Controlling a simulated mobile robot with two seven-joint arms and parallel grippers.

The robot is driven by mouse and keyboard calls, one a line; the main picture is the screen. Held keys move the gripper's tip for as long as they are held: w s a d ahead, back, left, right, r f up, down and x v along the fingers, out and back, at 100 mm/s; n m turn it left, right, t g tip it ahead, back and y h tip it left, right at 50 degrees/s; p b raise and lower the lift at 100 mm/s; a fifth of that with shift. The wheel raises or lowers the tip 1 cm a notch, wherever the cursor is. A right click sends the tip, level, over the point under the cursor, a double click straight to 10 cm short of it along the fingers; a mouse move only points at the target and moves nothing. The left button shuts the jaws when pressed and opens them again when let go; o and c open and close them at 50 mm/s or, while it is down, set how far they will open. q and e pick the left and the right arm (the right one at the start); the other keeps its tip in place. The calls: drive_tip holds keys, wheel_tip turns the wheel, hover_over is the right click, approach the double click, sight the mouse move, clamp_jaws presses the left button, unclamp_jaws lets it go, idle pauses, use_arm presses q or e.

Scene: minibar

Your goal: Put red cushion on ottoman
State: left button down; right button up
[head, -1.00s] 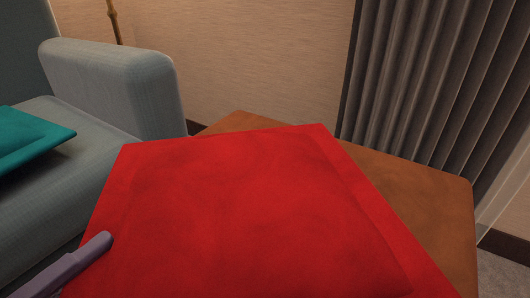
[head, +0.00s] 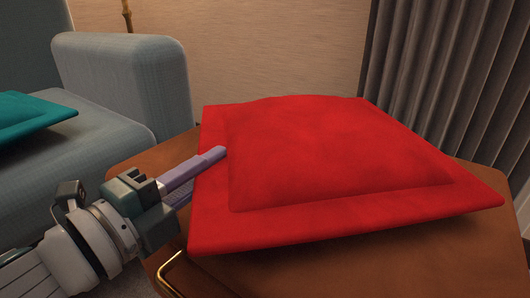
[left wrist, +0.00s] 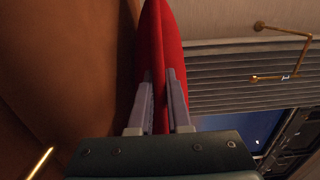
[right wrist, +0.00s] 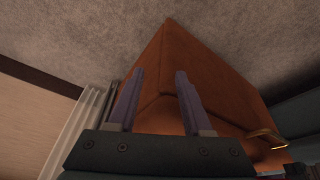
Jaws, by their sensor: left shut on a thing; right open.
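The red cushion (head: 320,160) lies nearly flat over the orange-brown ottoman (head: 160,160) in the head view. It covers much of the ottoman's top. Its front and right edges look a little raised; I cannot tell how much of its underside touches. My left gripper (head: 210,165) is shut on the cushion's left edge. In the left wrist view the cushion (left wrist: 157,60) stands between the two fingers (left wrist: 160,95). In the right wrist view my right gripper (right wrist: 158,95) is open and empty, with the ottoman (right wrist: 200,75) beyond its fingers.
A grey-blue sofa (head: 125,85) with a teal cushion (head: 30,115) stands at the left. A grey curtain (head: 450,80) hangs behind at the right. A brass handle (head: 170,270) is on the ottoman's near side. Carpet (right wrist: 100,35) shows in the right wrist view.

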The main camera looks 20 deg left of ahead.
use_arm(q)
drive_tip(key=shift+f, duration=0.15)
drive_tip(key=c, duration=0.9)
unclamp_jaws()
drive_tip(key=shift+o, duration=0.2)
drive_tip(key=p+v, duration=0.4)
drive_tip(key=v, duration=0.7)
drive_tip(key=a+f+n+g+y, duration=0.2)
drive_tip(key=a+n+g+y, duration=0.45)
drive_tip(key=n, duration=0.75)
drive_tip(key=s+d+f+n+g, duration=0.2)
drive_tip(key=s+d+n+g, duration=0.3)
drive_tip(key=s, duration=0.7)
drive_tip(key=d+g+h, duration=0.1)
drive_tip(key=d+g, duration=0.1)
drive_tip(key=d, duration=0.1)
drive_tip(key=shift+n, duration=0.4)
